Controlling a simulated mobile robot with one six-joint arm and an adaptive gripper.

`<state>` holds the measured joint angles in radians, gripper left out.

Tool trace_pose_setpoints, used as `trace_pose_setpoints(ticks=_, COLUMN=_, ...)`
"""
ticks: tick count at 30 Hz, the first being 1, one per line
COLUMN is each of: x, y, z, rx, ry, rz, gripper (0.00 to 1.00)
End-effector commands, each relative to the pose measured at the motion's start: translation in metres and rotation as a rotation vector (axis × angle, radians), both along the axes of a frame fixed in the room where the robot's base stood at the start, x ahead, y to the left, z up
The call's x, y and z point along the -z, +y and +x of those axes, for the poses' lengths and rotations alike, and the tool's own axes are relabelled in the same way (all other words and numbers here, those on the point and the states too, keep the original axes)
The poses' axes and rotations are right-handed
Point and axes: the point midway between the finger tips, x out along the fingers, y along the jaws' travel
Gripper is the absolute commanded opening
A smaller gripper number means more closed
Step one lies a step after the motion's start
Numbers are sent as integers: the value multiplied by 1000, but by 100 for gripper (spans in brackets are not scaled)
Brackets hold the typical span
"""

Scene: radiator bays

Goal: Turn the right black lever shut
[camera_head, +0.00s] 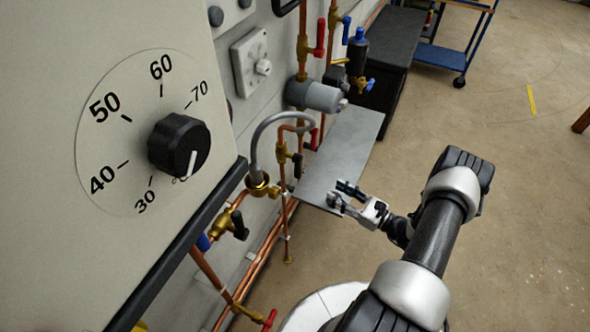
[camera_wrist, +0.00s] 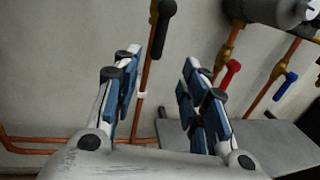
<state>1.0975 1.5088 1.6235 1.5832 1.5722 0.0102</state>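The right black lever (camera_head: 297,164) sits on a brass valve on a thin vertical copper pipe beside the grey plate. In the wrist view a black lever (camera_wrist: 162,30) hangs downward close alongside its copper pipe, above and beyond the gap between my fingers. Another black lever (camera_head: 239,226) is on a brass valve lower left in the head view. My gripper (camera_head: 342,196) is open and empty, over the near end of the plate and to the right of the right lever, apart from it. Its two spread fingers (camera_wrist: 164,90) show in the wrist view.
A grey plate (camera_head: 342,150) juts out by the wall. Red (camera_wrist: 230,73) and blue (camera_wrist: 287,86) levers are on pipes to the right in the wrist view. A grey curved hose (camera_head: 256,135) and a large dial panel (camera_head: 125,190) are at left. Floor at right is open.

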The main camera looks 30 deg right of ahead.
Motion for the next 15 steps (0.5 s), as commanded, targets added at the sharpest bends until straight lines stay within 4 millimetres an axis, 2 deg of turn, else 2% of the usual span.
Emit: trace_pose_setpoints(ticks=15, x=0, y=52, z=97, rx=-10, ry=-1, rz=-4, gripper=40)
